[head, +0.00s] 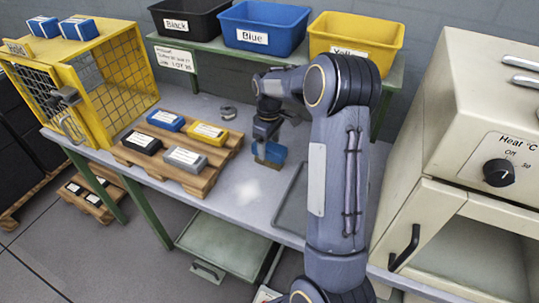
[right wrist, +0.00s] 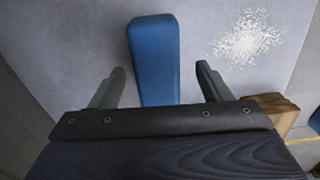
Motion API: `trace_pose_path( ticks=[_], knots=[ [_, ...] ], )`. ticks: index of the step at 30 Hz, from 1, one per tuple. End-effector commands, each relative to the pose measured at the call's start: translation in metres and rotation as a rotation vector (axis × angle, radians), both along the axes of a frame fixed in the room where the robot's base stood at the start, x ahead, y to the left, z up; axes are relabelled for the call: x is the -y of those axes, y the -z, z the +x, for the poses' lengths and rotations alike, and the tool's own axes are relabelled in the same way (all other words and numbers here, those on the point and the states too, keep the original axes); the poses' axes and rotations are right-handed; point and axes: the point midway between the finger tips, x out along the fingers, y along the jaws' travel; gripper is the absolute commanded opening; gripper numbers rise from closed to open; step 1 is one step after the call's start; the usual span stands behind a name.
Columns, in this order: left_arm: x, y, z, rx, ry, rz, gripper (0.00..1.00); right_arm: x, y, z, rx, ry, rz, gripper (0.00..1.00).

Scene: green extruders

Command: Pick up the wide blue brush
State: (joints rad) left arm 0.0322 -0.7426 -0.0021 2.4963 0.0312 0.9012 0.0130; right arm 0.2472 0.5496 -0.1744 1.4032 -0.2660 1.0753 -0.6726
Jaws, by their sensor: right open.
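The blue brush (head: 271,151) stands on the grey workbench beneath my right gripper (head: 267,134) in the head view. A tan strip shows along its lower edge. In the right wrist view the brush, a long blue block (right wrist: 154,50), lies between the two dark fingers of my right gripper (right wrist: 160,80). The fingers are apart, with a gap on each side of the brush. The brush's near end is hidden behind the gripper body. My left gripper is not in view.
White powder (head: 249,192) lies on the bench (head: 215,200) near the brush. A wooden pallet (head: 140,163) with several coloured blocks is to the left. Black, blue (head: 262,28) and yellow bins stand on the back shelf. A yellow cage (head: 105,75) and a beige heater (head: 490,110) flank the bench.

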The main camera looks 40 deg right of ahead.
Motion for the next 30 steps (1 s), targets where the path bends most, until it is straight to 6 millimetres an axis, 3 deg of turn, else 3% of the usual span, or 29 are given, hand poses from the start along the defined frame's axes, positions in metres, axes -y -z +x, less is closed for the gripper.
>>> trace_pose_path(
  ticks=[9, 19, 30],
  knots=[
    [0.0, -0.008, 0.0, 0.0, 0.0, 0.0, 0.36, 0.003, 0.044, 0.001, -0.003, 0.002, 0.001, 0.71],
    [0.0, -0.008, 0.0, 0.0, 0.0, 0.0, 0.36, 0.003, 0.052, 0.002, 0.002, 0.002, 0.001, 0.71],
    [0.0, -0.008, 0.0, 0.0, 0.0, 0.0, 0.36, 0.003, 0.052, 0.002, 0.002, 0.002, 0.001, 0.24]
  ],
)
